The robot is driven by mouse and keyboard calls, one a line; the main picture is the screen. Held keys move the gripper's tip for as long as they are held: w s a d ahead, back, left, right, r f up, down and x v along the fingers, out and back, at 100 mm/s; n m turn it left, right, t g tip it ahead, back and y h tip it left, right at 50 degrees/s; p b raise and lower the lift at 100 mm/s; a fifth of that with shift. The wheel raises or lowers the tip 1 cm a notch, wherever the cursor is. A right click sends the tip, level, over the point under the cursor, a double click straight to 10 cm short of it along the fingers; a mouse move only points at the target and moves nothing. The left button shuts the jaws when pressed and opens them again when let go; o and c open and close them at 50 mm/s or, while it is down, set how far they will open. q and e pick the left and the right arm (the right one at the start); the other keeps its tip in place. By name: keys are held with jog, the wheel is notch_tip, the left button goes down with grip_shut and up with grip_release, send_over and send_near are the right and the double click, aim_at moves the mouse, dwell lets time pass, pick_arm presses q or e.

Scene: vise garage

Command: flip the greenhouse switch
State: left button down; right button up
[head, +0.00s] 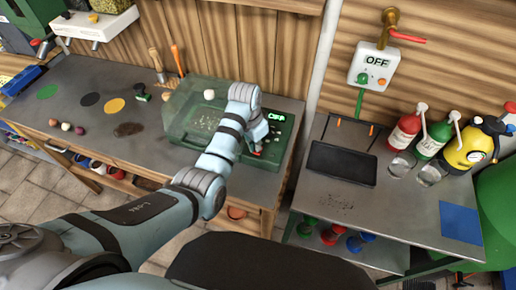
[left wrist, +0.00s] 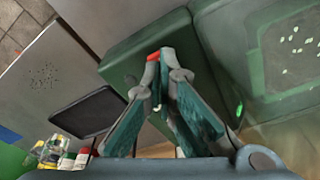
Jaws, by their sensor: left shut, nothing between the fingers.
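The greenhouse (head: 180,128) is a green box with a clear lid on the workbench, with seed-like bits inside. Its right end has a dark green panel with a small lit green display (head: 276,116); the text is hard to read. My left gripper (head: 258,147) is over this panel, shut and empty, fingers pointing down. A small red switch (head: 256,154) shows at the fingertips, mostly hidden by them in the head view. In the left wrist view the red switch (left wrist: 154,56) is right at the closed fingertips (left wrist: 158,60); I cannot tell whether they touch. My right gripper is not in view.
An "OFF" box (head: 374,66) hangs on the wall. The workbench (head: 75,92) left of the greenhouse has coloured discs and small balls.

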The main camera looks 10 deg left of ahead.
pick_arm(q)
jog(key=shift+f+b, duration=0.35)
jog(key=shift+f, duration=0.35)
notch_tip(320, 180, up, 2)
jog(key=shift+r+p, duration=0.25)
jog(key=shift+p, duration=0.95)
notch_tip(320, 180, up, 4)
jog(key=shift+f, duration=0.2)
jog(key=shift+r, duration=0.5)
